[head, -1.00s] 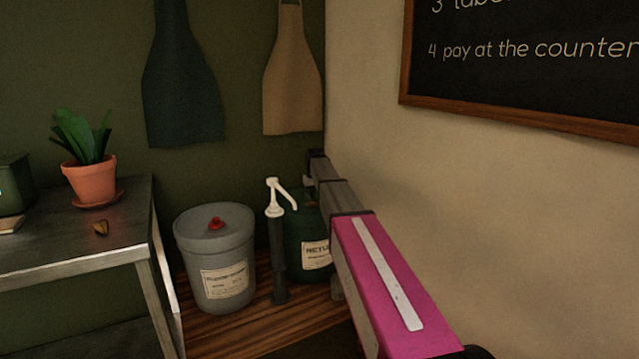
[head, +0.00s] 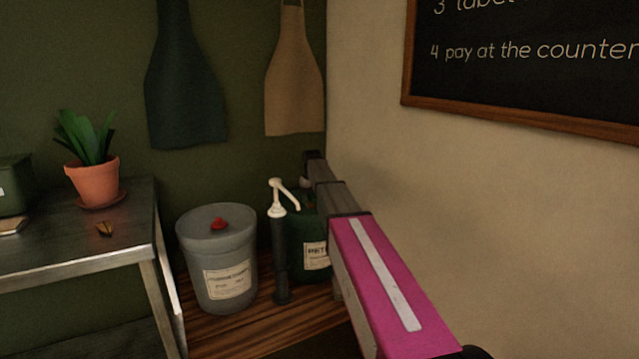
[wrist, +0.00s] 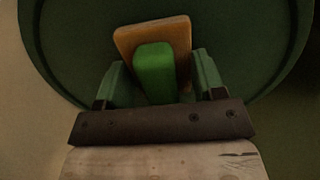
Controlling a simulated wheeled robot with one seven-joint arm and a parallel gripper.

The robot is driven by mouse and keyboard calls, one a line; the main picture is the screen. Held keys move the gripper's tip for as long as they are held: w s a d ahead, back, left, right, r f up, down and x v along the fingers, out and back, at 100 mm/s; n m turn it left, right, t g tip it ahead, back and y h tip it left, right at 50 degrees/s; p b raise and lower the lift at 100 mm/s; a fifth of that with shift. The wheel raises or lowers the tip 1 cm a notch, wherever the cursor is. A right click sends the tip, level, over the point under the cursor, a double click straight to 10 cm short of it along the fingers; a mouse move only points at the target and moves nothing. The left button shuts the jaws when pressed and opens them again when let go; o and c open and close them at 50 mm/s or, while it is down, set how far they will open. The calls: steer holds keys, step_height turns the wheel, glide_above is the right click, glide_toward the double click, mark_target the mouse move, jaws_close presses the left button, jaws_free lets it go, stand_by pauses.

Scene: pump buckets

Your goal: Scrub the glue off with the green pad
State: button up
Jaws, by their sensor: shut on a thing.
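My gripper (wrist: 160,72) has its two dark green fingers on either side of a bright green pad (wrist: 154,72), which lies against a flat orange-brown piece (wrist: 150,30). The fingers are shut on the pad; the exact contact is hard to see. Behind them, a dark green bucket (wrist: 75,45) with a round rim fills the wrist view.
A white-topped pump with a dark tube (head: 280,245) stands between the green bucket and a grey lidded bucket (head: 216,255) with a red knob. A metal table (head: 70,240) with a potted plant (head: 93,178) is at left. The beige wall is close on the right.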

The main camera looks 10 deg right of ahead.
steer(key=w, duration=0.2)
steer(key=w+a, duration=0.1)
steer(key=w, duration=0.1)
steer(key=shift+a, duration=0.1)
steer(key=s, duration=0.2)
steer(key=s+d, duration=0.1)
steer(key=s, duration=0.1)
steer(key=s+d, duration=0.1)
steer(key=s, duration=0.2)
steer(key=shift+d+r, duration=0.1)
steer(key=shift+r, duration=4)
